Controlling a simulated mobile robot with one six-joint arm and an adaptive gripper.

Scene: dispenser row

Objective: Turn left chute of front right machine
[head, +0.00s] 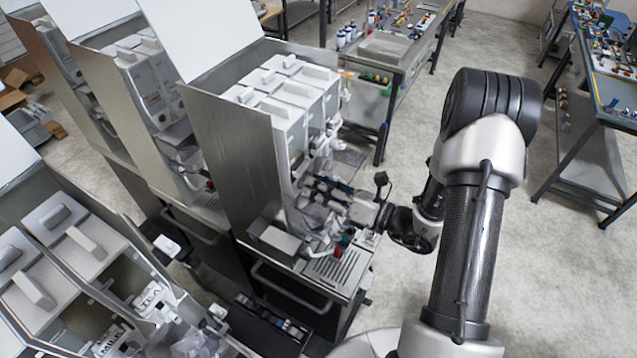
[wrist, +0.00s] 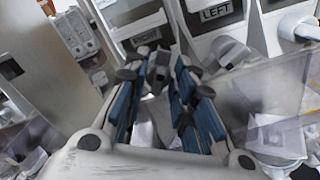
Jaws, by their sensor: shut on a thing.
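The front right machine (head: 232,155) is a metal-sided dispenser with white canisters on top, at the middle of the head view. My gripper (head: 338,196) is at its front, above the drip grille. In the wrist view my gripper (wrist: 160,66) has its blue-padded fingers closed around a small grey chute part (wrist: 158,74), mostly hidden between the fingertips. A label LEFT (wrist: 216,12) is above right of the fingertips, with a white chute (wrist: 230,50) below it. A label RIGHT (wrist: 146,40) is just above the fingertips. I cannot tell which label the held part belongs to.
Clear plastic panels (wrist: 262,100) stand close to the right of my fingers. A drip grille (head: 338,268) is below my gripper. More machines (head: 130,95) stand to the left. Workbenches (head: 400,45) are behind and right, with free floor between.

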